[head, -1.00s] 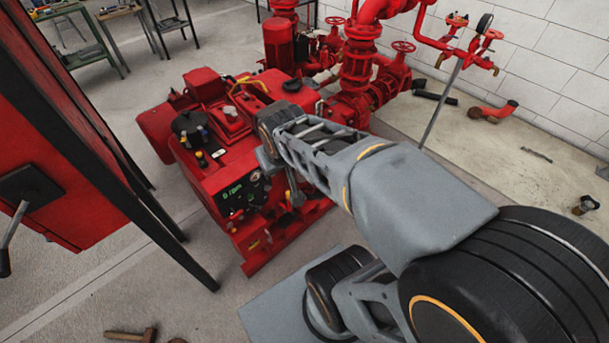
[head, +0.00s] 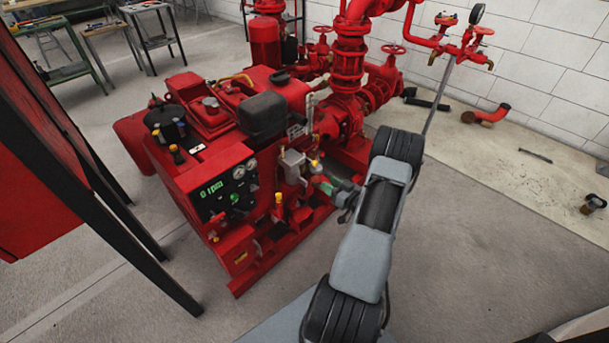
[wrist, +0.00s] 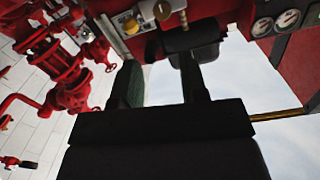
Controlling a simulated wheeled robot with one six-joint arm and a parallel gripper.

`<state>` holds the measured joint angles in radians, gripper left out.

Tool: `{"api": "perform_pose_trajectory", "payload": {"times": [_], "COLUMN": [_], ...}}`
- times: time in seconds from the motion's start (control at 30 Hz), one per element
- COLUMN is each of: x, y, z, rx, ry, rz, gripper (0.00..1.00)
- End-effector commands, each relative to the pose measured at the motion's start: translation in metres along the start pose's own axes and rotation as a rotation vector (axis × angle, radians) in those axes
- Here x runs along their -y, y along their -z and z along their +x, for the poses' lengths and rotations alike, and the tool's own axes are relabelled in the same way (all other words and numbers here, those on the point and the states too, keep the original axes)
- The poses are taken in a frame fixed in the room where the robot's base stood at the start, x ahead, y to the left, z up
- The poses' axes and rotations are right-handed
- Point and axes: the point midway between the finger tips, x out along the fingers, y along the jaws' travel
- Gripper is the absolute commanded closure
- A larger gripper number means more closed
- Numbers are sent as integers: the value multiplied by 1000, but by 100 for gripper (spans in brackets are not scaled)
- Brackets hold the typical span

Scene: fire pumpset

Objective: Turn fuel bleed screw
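The red fire pumpset (head: 225,165) stands left of my arm in the head view. Small yellow-capped fittings (head: 315,165) sit on its near side, and yellow knobs (wrist: 131,25) show at the top of the wrist view. I cannot tell which small part is the fuel bleed screw. A dark cylinder (wrist: 190,40) shows just beyond the right finger.
The control panel (head: 230,190) with gauges faces left of my gripper. Red pipes and valves (head: 355,50) rise behind. The floor (head: 490,240) to the right is mostly clear.

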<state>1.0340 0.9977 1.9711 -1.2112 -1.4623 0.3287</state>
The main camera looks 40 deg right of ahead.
Motion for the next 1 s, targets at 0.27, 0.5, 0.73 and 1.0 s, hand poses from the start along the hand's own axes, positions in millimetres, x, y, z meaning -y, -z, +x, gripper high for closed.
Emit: {"api": "perform_pose_trajectory", "payload": {"times": [0.27, 0.5, 0.73, 1.0], "x": [2, 3, 4, 4], "y": [-9, -7, -5, -4], "z": [15, 62, 100, 124], "rx": [-45, -43, -44, -43], "ry": [28, 27, 25, 23], "rz": [31, 28, 29, 29], "gripper": [60, 60, 60, 60]}}
